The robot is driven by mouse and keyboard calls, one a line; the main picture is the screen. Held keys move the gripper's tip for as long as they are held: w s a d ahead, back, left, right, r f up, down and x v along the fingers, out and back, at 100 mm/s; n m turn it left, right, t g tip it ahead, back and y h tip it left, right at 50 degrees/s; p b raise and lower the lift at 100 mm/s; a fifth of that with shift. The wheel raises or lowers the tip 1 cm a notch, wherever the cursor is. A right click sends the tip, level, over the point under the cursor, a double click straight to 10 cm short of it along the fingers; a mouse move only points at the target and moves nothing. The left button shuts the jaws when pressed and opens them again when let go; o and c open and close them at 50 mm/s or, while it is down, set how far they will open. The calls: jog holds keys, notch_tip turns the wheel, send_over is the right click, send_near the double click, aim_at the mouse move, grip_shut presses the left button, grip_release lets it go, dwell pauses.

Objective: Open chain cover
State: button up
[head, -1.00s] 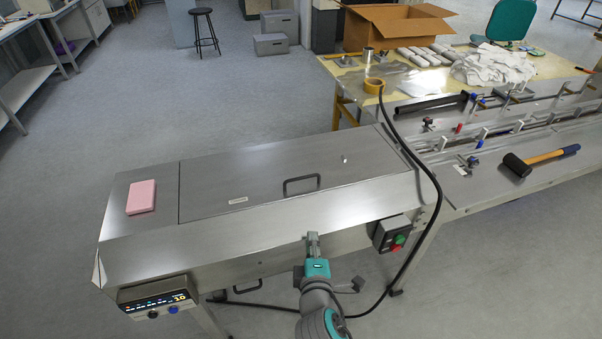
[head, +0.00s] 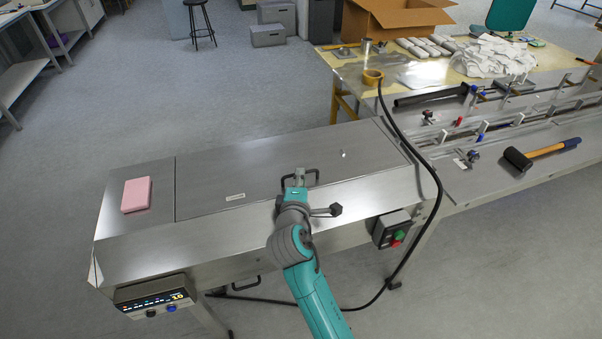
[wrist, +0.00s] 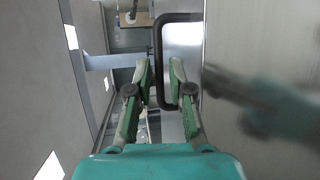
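The chain cover (head: 250,190) is the flat steel lid on top of the machine, and it lies closed. Its dark handle (head: 315,173) stands on the lid, partly hidden by my gripper (head: 300,174) in the head view. In the wrist view the handle (wrist: 159,62) is a dark bracket, and part of its long bar lies between the two green fingertips of my gripper (wrist: 161,68). The fingers are apart, with a gap showing beside the bar. I cannot tell how far the fingertips are above or around the bar.
A pink block (head: 136,194) lies on the fixed top left of the lid. A black cable (head: 437,180) loops past the right end. A mallet (head: 540,152) lies on the infeed at right. A control box (head: 392,229) hangs on the front.

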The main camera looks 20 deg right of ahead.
jog(key=shift+x, duration=1.45)
grip_shut()
jog(key=shift+r, duration=0.1)
